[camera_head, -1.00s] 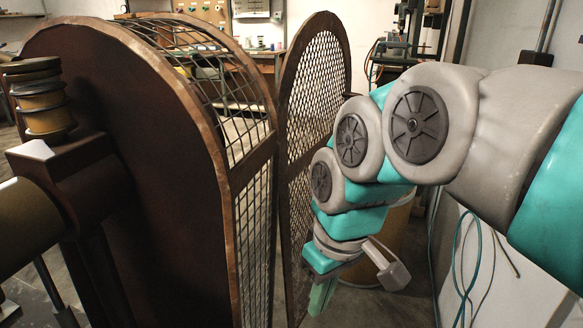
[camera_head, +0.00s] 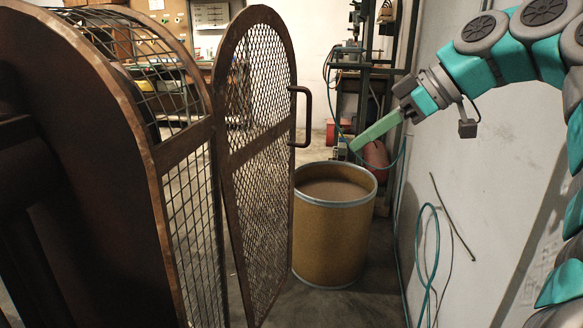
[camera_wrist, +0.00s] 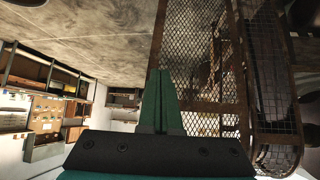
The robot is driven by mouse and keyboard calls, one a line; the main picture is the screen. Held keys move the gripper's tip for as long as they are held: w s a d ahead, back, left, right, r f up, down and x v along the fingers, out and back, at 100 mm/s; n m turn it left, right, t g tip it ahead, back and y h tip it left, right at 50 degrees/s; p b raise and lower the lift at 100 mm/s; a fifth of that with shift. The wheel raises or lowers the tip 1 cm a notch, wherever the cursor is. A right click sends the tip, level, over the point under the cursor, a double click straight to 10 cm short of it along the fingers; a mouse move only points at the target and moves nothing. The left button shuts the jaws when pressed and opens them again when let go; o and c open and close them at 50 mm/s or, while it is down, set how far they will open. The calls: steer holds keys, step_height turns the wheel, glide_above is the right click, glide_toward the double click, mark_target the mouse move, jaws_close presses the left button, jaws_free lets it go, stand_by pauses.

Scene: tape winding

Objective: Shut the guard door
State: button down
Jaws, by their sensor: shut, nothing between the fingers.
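The guard door (camera_head: 255,165) is a rusty-framed mesh panel with a rounded top, standing ajar from the guard housing (camera_head: 150,150). A dark bar handle (camera_head: 301,117) is on its right edge in the head view. My gripper (camera_head: 358,147) is shut and empty, to the right of the handle and apart from it, over the drum. In the wrist view the green fingers of my gripper (camera_wrist: 160,85) are together. The door mesh (camera_wrist: 187,55) shows behind and right of them, with the housing (camera_wrist: 275,75) farther right.
A brown drum (camera_head: 333,225) with a pale rim stands on the floor right of the door. A white wall (camera_head: 480,170) with a hanging teal hose (camera_head: 428,255) is on the right. A bench and shelves stand at the back.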

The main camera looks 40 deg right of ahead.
steer(key=w+r+x, duration=0.1)
steer(key=x, duration=1.1)
steer(key=shift+w+p, duration=0.3)
steer(key=shift+w, duration=0.1)
steer(key=shift+r, duration=0.1)
